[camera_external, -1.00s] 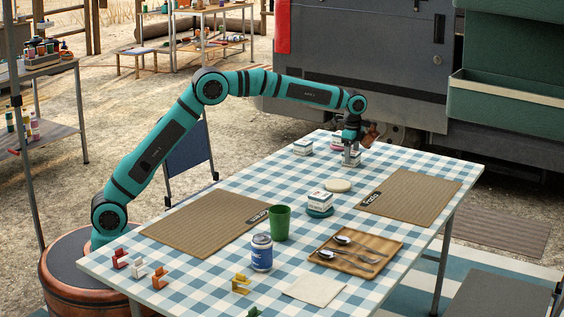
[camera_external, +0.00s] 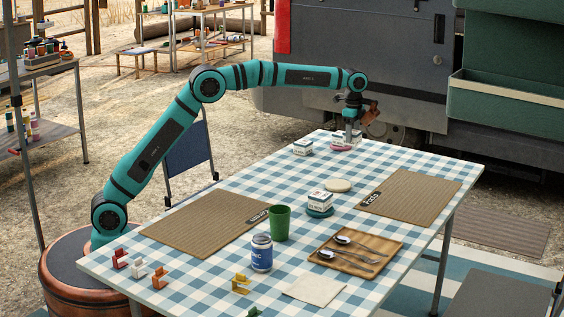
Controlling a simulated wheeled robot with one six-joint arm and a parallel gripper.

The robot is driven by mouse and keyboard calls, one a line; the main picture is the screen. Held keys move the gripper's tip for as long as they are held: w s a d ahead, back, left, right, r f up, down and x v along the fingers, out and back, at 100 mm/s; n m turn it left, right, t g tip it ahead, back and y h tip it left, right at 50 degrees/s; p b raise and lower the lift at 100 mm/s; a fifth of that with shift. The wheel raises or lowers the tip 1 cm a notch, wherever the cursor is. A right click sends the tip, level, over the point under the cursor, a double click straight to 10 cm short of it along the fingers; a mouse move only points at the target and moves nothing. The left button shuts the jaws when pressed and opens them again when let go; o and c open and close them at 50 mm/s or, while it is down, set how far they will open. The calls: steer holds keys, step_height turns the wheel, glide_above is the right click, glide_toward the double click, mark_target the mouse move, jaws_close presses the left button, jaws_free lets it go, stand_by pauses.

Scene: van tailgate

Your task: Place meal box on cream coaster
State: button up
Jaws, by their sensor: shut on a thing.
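My gripper (camera_external: 350,127) is shut on a small whitish box (camera_external: 351,137), taken here as the meal box, above the far part of the table. Its label is too small to read and the fingers partly hide it. A pink coaster (camera_external: 341,148) lies just below it, with nothing seen on it. The cream coaster (camera_external: 338,186) lies bare on the checked cloth, nearer the camera. A similar white box (camera_external: 303,147) stands at the far left, and another white box (camera_external: 320,198) stands on a teal coaster (camera_external: 320,211).
Two brown mats (camera_external: 205,225) (camera_external: 410,196) flank the middle. A green cup (camera_external: 280,222), a blue-white jar (camera_external: 262,252), a wooden tray (camera_external: 355,264) with cutlery, a napkin (camera_external: 315,290) and several small clips stand nearer the camera. Cloth around the cream coaster's far side is clear.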

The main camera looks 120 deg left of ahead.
steer(key=shift+w+d+r, duration=0.1)
steer(key=shift+d+r, duration=0.05)
steer(key=shift+r, duration=0.35)
steer(key=w+d+r, duration=0.2)
steer(key=w+d, duration=0.2)
steer(key=d, duration=0.5)
glide_above(339, 184)
steer(key=shift+m, duration=0.3)
step_height(339, 184, down, 10)
steer(key=shift+s+r, duration=0.1)
steer(key=shift+r, duration=0.05)
steer(key=o, duration=1.1)
steer(key=shift+c, duration=0.2)
step_height(339, 184, up, 12)
